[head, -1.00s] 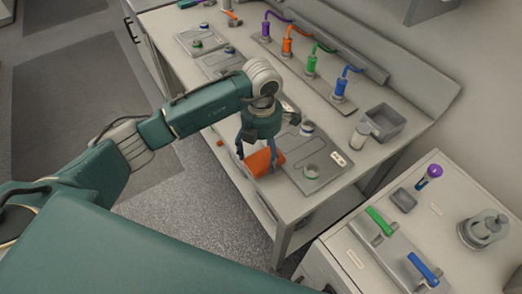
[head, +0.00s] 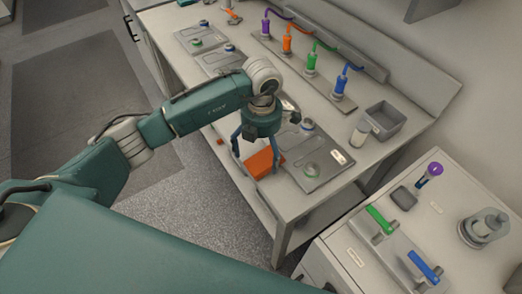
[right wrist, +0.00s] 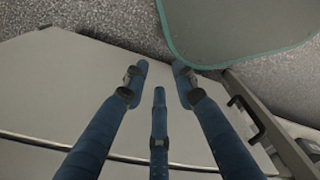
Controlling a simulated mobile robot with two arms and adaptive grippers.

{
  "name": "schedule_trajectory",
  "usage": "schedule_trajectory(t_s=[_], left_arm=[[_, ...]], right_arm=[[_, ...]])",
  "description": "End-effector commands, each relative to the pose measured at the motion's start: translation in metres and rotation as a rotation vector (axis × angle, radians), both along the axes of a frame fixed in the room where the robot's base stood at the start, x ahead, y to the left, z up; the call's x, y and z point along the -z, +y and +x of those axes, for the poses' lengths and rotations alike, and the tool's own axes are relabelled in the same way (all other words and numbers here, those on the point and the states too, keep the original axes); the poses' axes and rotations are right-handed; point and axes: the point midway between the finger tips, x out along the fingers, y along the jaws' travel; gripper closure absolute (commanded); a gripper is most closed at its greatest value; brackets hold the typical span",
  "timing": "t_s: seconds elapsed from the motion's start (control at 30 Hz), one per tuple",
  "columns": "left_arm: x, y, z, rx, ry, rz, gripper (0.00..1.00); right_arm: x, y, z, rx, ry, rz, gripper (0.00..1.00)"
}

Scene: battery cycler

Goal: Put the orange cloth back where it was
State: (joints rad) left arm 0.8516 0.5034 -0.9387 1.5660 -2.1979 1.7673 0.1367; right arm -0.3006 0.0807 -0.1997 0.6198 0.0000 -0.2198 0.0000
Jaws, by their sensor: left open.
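The orange cloth (head: 259,163) lies folded in a block shape near the front edge of the bench, just left of a grey plate (head: 331,178) with round fixtures. My left gripper (head: 256,162) is open above and around the cloth, with its fingers spread on either side. The gripper body hides the cloth's back part, and I cannot tell whether a finger touches it. In the right wrist view, my right gripper (right wrist: 158,80) has its blue fingers apart with nothing between them, above a pale flat surface.
Purple, orange, green and blue connectors stand in a row at the back of the bench. A grey bin (head: 386,120) and a pale jar (head: 360,133) stand to the right. A lower cabinet (head: 365,235) holds green- and blue-handled fixtures. A small orange piece (head: 220,142) lies near the front edge.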

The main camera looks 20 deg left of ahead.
Motion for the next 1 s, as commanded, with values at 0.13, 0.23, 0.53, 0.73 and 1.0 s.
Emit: schedule_trajectory(t_s=[0.13, 0.23, 0.53, 0.73, 1.0], left_arm=[[-0.024, 0.0, 0.002, 0.002, -0.007, -0.001, 0.06], [-0.047, -0.001, 0.003, 0.003, -0.008, -0.001, 0.06], [-0.107, 0.0, 0.002, 0.001, -0.004, 0.001, 0.06], [-0.121, 0.0, 0.001, 0.0, -0.001, 0.001, 0.06], [-0.123, -0.001, 0.001, 0.0, 0.0, 0.0, 0.06]], right_arm=[[0.01, 0.002, 0.001, 0.0, -0.002, 0.002, 0.73], [0.019, 0.003, 0.001, 0.0, -0.001, 0.003, 0.73], [0.035, 0.003, 0.001, 0.0, -0.001, 0.004, 0.73], [0.037, 0.003, 0.0, 0.0, 0.0, 0.004, 0.73], [0.037, 0.003, 0.0, 0.0, 0.0, 0.003, 0.73]])
